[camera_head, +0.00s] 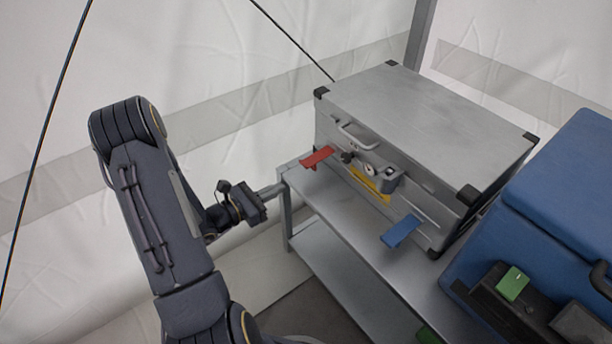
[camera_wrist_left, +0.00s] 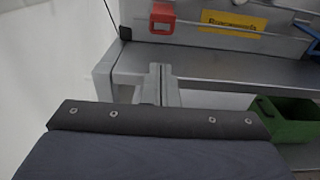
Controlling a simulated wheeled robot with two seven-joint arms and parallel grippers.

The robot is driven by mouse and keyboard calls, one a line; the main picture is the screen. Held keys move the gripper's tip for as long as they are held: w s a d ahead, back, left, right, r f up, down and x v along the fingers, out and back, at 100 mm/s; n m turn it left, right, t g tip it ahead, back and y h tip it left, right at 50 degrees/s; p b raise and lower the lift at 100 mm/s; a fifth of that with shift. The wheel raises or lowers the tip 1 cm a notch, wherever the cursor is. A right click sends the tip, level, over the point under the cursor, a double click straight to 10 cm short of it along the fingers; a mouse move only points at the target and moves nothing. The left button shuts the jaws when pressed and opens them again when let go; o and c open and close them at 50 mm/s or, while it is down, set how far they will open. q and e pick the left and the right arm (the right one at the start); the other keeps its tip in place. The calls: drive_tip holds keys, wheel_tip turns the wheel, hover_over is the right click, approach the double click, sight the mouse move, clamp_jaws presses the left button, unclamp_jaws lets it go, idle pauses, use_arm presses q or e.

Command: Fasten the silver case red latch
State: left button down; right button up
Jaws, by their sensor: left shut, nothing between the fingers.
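The silver case (camera_head: 430,110) stands on a metal shelf with its lid down. Its red latch (camera_head: 317,157) sticks outward from the left part of the front; it also shows at the top of the left wrist view (camera_wrist_left: 162,18). A blue latch (camera_head: 400,231) sticks out farther right on the same front. My left gripper (camera_head: 278,188) is shut and empty, left of the red latch and apart from it, near the shelf's left corner. In the left wrist view its closed fingers (camera_wrist_left: 160,84) appear below the red latch. My right gripper is not in view.
The metal shelf (camera_head: 345,207) has a bare strip before the case. A blue case (camera_head: 550,190) with a green latch (camera_head: 512,283) stands at right. A green bin (camera_wrist_left: 290,128) sits lower down. White tent walls (camera_head: 230,60) enclose the back; open space lies left of the shelf.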

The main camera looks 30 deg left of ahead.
sight(306, 183)
use_arm(q)
drive_tip(key=b+x, duration=0.2)
drive_tip(key=x, duration=0.6)
drive_tip(key=shift+w+d+f+b, duration=0.1)
drive_tip(key=shift+w+d+b, duration=0.1)
drive_tip(key=shift+w+b, duration=0.15)
drive_tip(key=shift+w+d, duration=0.25)
drive_tip(key=shift+w, duration=0.3)
